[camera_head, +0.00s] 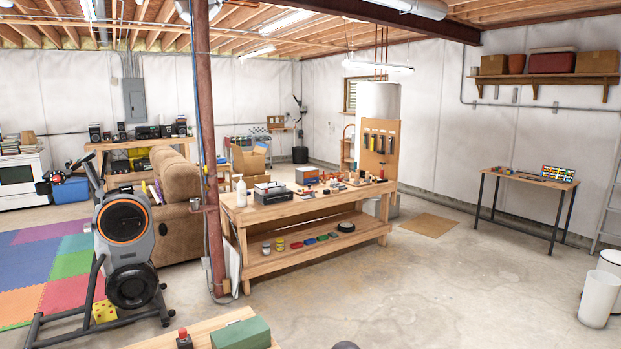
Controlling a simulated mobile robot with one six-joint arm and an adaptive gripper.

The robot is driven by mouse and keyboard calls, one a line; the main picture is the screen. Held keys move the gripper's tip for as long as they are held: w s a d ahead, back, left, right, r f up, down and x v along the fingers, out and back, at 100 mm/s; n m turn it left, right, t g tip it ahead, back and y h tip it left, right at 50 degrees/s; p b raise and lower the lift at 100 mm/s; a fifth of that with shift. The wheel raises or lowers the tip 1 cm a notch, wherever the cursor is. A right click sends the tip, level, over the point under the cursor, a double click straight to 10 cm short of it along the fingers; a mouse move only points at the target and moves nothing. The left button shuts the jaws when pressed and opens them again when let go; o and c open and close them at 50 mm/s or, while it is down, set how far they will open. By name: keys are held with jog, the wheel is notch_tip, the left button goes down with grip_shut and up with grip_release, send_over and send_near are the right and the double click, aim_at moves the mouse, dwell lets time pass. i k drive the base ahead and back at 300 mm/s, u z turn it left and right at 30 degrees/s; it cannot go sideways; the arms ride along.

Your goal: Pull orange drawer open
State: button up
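No orange drawer can be made out for certain. A small orange box-like item (307,175) sits on top of the wooden workbench (290,209) in the middle of the room. It is too small to tell whether it has a drawer or whether anything on it is open.
A red-brown post (206,150) stands at the workbench's left end. An exercise bike (124,245) and brown recliner (178,205) are to the left. A green box (241,333) rests on a near tabletop.

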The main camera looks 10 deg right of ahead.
aim_at(312, 173)
jog(key=k, duration=0.65)
jog(key=z, duration=0.2)
jog(key=i, duration=1.3)
jog(key=z, duration=0.3)
jog(key=i, duration=1)
jog(key=z, duration=0.2)
jog(key=i, duration=2.95)
jog(key=u, duration=0.2)
